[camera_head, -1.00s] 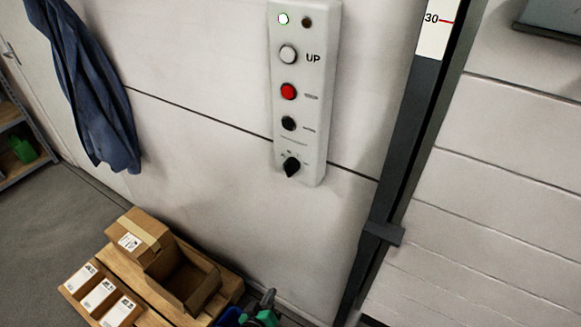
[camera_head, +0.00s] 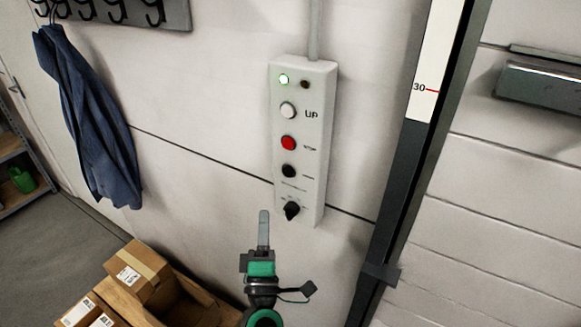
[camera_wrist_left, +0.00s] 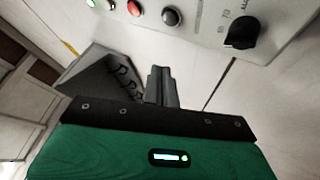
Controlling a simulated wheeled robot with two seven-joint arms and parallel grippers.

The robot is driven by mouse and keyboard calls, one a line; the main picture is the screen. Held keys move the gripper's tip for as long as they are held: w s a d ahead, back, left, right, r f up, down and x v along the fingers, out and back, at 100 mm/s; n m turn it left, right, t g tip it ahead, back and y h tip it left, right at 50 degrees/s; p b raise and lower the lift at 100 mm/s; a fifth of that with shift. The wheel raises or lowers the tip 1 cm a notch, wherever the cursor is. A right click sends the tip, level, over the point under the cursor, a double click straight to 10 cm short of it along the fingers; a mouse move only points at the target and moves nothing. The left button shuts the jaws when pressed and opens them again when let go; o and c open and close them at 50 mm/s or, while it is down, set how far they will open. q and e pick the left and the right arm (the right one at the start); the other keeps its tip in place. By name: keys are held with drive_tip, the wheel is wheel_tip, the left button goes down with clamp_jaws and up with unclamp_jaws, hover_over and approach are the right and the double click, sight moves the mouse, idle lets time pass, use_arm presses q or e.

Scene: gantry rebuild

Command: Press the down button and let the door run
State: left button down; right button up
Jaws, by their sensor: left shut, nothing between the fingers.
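The pale control box (camera_head: 303,135) hangs on the wall. From top to bottom it has a lit green lamp (camera_head: 284,79) beside a dark lamp (camera_head: 305,84), a white button marked UP (camera_head: 288,110), a red button (camera_head: 288,143), a black button (camera_head: 289,171) with a label too small to read, and a black rotary knob (camera_head: 291,210). My left gripper (camera_head: 264,216) is shut and empty, below and left of the knob, apart from the box. In the left wrist view the shut fingers (camera_wrist_left: 162,75) point toward the box, below the black button (camera_wrist_left: 171,17). My right gripper is out of view.
The ribbed door (camera_head: 500,210) is at the right, behind a dark guide rail (camera_head: 397,170) with a scale strip marked 30 (camera_head: 433,70). A blue coat (camera_head: 90,120) hangs at left under a hook rack (camera_head: 125,10). Cardboard boxes (camera_head: 140,272) stand low at left.

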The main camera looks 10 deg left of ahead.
sight(288, 172)
use_arm(q)
drive_tip(key=r+n, duration=0.1)
drive_tip(key=s+r+y, duration=0.1)
drive_tip(key=r, duration=0.1)
drive_tip(key=a+r+n, duration=0.1)
drive_tip(key=shift+s+r+n+y, duration=0.15)
drive_tip(key=shift+n+y, duration=0.15)
drive_tip(key=w+d, duration=0.3)
drive_tip(key=w, duration=0.5)
drive_tip(key=shift+d+b, duration=0.2)
drive_tip(key=shift+b, duration=0.1)
drive_tip(key=shift+w+d, duration=0.1)
drive_tip(key=shift+w, duration=0.15)
idle(1.6)
drive_tip(key=shift+w+d, duration=0.1)
drive_tip(key=shift+w, duration=0.15)
